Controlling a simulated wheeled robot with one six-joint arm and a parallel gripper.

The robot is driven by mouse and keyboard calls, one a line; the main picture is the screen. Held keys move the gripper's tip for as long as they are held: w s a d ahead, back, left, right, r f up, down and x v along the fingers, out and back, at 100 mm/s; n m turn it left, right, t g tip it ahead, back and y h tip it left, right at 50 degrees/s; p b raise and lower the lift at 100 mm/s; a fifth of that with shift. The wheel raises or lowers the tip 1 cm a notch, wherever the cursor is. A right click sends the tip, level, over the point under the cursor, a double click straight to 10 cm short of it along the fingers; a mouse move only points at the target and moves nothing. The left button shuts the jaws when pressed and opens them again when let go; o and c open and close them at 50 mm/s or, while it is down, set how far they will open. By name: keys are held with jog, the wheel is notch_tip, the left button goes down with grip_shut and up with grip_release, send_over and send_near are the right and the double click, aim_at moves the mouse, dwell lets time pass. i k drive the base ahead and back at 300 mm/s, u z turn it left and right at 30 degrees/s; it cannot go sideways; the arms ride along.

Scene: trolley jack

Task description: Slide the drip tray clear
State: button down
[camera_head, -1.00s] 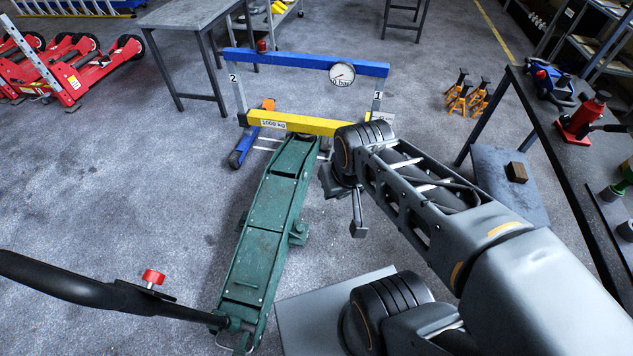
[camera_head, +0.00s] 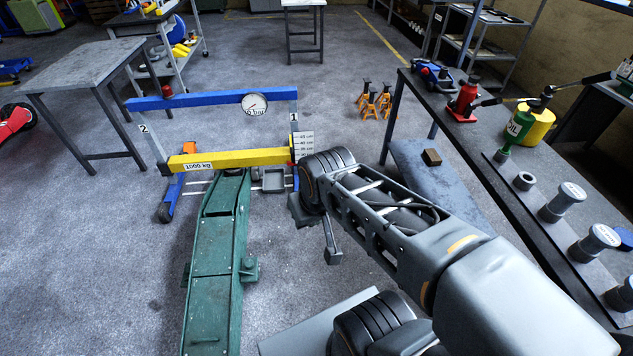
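The drip tray (camera_head: 272,181) is a small, shallow grey square tray on the floor. It lies just right of the green trolley jack's (camera_head: 212,259) front end, below the yellow beam (camera_head: 228,158) of the blue test frame. My gripper (camera_head: 333,257) hangs at the end of my arm, nearer to the camera than the tray and to its right, apart from it. My arm hides part of the gripper, and its fingers are too small to tell open from shut. I see nothing held in it.
A dark workbench (camera_head: 500,170) with bottles and weights runs along the right. A grey table (camera_head: 85,65) stands at the left. Orange axle stands (camera_head: 376,100) stand behind. Floor between tray and gripper looks clear.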

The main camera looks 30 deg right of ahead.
aim_at(273, 179)
jog(key=z, duration=0.85)
jog(key=i, duration=0.85)
jog(key=z, duration=0.5)
jog(key=i, duration=1.1)
jog(key=u, duration=0.85)
jog(key=i, duration=0.85)
jog(key=u, duration=1.25)
jog(key=i, duration=0.15)
jog(key=u, duration=0.1)
